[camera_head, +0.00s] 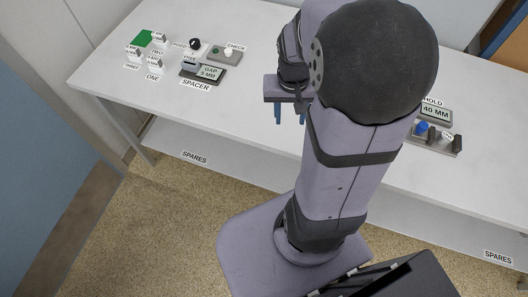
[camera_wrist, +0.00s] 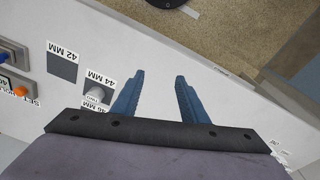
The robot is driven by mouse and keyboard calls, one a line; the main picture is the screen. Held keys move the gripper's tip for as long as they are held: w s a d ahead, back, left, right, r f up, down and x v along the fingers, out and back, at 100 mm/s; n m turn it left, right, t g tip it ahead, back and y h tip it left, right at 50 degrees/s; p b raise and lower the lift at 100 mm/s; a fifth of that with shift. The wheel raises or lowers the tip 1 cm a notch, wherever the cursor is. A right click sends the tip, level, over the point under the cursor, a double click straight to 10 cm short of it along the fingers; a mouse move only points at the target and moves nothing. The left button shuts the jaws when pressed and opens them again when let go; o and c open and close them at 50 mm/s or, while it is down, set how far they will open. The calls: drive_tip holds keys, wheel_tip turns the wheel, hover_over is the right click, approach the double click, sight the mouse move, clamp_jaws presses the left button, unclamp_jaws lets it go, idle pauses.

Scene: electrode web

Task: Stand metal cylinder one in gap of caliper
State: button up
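My gripper (camera_head: 290,117) is over the front part of the table, with two blue fingers apart and nothing between them. The open fingers also show in the wrist view (camera_wrist: 158,78). A grey metal cylinder (camera_wrist: 97,93) stands left of the fingers near the 44 MM label; its tag seems to read TWO. The device with the HOLD label and 40 MM display (camera_head: 434,113), apparently the caliper, is at the right, partly behind my arm. A blue part (camera_head: 421,127) and a small pale part with an unreadable tag are on it.
The spacer device (camera_head: 204,74) with its GAP 5 MM display stands at the left. A dark square (camera_wrist: 62,67) marked 42 MM is bare. The table's front edge is close.

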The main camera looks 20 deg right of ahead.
drive_tip(key=s+a+f+n+y, duration=0.1)
drive_tip(key=s+a+n, duration=0.4)
drive_tip(key=a, duration=0.6)
drive_tip(key=shift+s+a+f+g, duration=0.3)
drive_tip(key=shift+s+g, duration=0.1)
drive_tip(key=shift+s, duration=0.35)
